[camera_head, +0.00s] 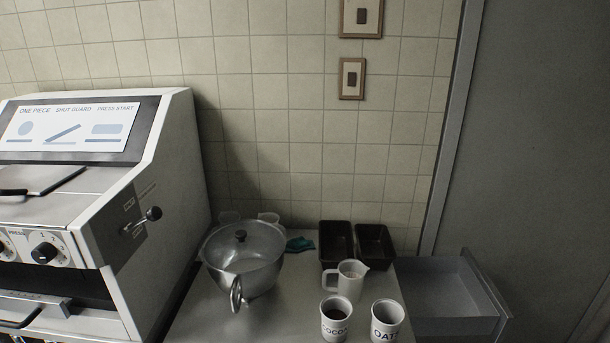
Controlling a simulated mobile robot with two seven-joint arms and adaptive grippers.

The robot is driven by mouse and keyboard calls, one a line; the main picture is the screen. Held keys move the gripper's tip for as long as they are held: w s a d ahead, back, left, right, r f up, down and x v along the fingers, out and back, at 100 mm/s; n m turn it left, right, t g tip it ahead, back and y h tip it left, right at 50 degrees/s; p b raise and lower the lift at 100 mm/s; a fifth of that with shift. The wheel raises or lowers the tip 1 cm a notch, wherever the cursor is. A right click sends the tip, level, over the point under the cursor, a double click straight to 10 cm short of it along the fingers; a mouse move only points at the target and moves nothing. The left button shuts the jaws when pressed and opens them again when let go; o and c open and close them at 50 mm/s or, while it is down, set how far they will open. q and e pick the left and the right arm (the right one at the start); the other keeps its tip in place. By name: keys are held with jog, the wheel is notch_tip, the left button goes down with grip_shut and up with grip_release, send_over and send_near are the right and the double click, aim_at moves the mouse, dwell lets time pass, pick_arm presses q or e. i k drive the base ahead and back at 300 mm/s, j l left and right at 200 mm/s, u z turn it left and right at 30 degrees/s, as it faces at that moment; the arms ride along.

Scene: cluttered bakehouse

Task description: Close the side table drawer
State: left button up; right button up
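The side table (202,311) stands against the tiled wall at the bottom middle of the head view. Its drawer (433,280) sticks out from the table's right side and is open. The drawer's inside looks empty, and its front panel (488,294) faces right, towards the grey door. The lower part of the table is cut off by the picture's edge. Neither of my grippers shows in the head view.
On the table stand a lidded steel pot (243,262), a white jug (348,280), a cocoa cup (336,318), an oats cup (387,320) and two dark tins (337,243). A white machine (165,190) stands left. A grey door (540,150) is right of the drawer.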

aim_at(446, 295)
jog(key=l+u, duration=0.1)
jog(key=l, duration=1.15)
jog(key=k+l+u, duration=0.15)
jog(key=l, duration=1.15)
jog(key=l+u, duration=0.15)
jog(key=l, duration=0.45)
jog(key=k+l, duration=0.15)
jog(key=l, duration=0.45)
jog(key=l+u, duration=0.15)
jog(key=u, duration=0.2)
jog(key=l+u, duration=0.15)
jog(key=u, duration=0.15)
